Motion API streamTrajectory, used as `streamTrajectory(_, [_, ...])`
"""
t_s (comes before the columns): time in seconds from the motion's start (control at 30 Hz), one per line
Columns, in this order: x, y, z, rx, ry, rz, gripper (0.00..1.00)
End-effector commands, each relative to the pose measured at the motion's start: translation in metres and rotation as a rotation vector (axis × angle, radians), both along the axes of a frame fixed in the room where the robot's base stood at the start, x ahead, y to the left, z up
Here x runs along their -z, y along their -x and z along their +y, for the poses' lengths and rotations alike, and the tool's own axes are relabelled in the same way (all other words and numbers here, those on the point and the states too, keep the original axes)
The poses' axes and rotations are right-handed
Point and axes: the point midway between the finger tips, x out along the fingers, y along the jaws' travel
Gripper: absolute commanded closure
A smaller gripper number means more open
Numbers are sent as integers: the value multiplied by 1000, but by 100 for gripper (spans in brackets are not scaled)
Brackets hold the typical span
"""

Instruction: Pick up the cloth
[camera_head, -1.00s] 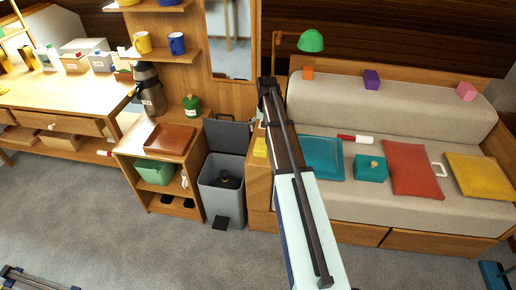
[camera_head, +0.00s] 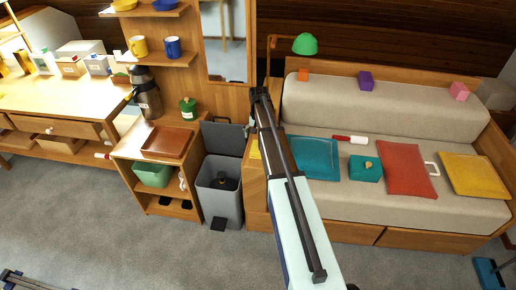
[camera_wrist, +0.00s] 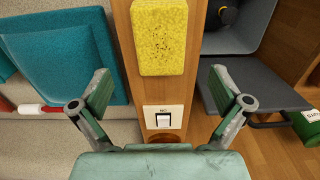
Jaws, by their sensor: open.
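The cloth appears as a yellow, dark-speckled, thick pad (camera_wrist: 160,37) at the top middle of the wrist view. It lies on a narrow wooden ledge (camera_wrist: 127,60) and its upper end is cut off by the frame. In the head view only a small yellow part of it (camera_head: 255,150) shows beside my arm. My gripper (camera_wrist: 161,90) is open and empty, with its fingers spread either side of the ledge. The pad is ahead of the fingertips, not between them. In the head view my gripper (camera_head: 259,92) is over the sofa's left end.
A switch plate (camera_wrist: 164,118) is on the ledge. An open grey bin (camera_head: 221,190) stands left of the ledge. The sofa (camera_head: 390,120) at the right holds a teal cushion (camera_head: 316,158), a teal box (camera_head: 365,169) and other cushions. A low cabinet (camera_head: 135,180) stands further left.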

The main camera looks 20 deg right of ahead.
Motion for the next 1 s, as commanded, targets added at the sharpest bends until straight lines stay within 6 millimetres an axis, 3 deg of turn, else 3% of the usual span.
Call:
streamTrajectory(0.37, [20,1,1,0,-1,1,0])
streamTrajectory(0.7, [59,4,3,0,0,2,0])
streamTrajectory(0.97, [65,4,4,0,0,0,0])
streamTrajectory(1.0, [65,4,4,0,0,0,4])
